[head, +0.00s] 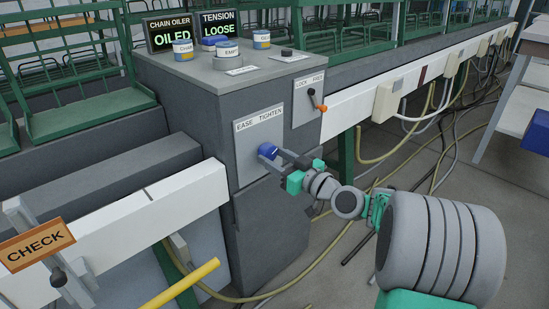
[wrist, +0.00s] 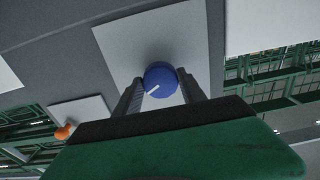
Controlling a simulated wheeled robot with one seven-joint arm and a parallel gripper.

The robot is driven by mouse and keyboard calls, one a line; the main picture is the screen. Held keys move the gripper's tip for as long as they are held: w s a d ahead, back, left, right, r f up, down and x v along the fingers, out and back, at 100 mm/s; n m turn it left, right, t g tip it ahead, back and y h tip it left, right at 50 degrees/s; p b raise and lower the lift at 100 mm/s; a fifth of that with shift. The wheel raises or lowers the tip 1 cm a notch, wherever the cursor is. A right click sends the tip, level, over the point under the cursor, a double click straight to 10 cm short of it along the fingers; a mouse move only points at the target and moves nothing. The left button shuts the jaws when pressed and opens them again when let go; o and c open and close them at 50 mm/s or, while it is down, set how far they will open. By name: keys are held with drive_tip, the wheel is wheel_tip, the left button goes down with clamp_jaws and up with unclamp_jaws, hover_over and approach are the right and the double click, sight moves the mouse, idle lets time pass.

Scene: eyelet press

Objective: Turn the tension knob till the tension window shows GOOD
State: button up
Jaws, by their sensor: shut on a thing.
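The blue tension knob (head: 267,151) sits on the light plate labelled EASE and TIGHTEN (head: 259,127) on the front of the grey cabinet. My gripper (head: 279,156) is at the knob, with a finger on each side of it. In the wrist view the knob (wrist: 160,79) lies between the two fingertips (wrist: 160,82), which are shut on it. A white pointer line shows on its face, slanting to the lower left in that view. The tension window (head: 219,23) on top of the cabinet reads LOOSE.
The chain oiler window (head: 172,31) reads OILED. Several small tins and a dark button (head: 286,52) are on the cabinet top. An orange-handled lever (head: 318,101) is right of the knob. A CHECK sign (head: 36,246) and a yellow bar (head: 180,285) are at lower left.

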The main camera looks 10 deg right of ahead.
drive_tip(key=shift+m, duration=0.4)
drive_tip(key=shift+r+m+p, duration=0.15)
drive_tip(key=shift+m+p, duration=1)
drive_tip(key=shift+m, duration=0.05)
drive_tip(key=shift+a+m+p, duration=0.1)
drive_tip(key=shift+m+p, duration=1.4)
drive_tip(key=shift+m, duration=0.8)
drive_tip(key=o, duration=1.4)
drive_tip(key=shift+c, duration=0.2)
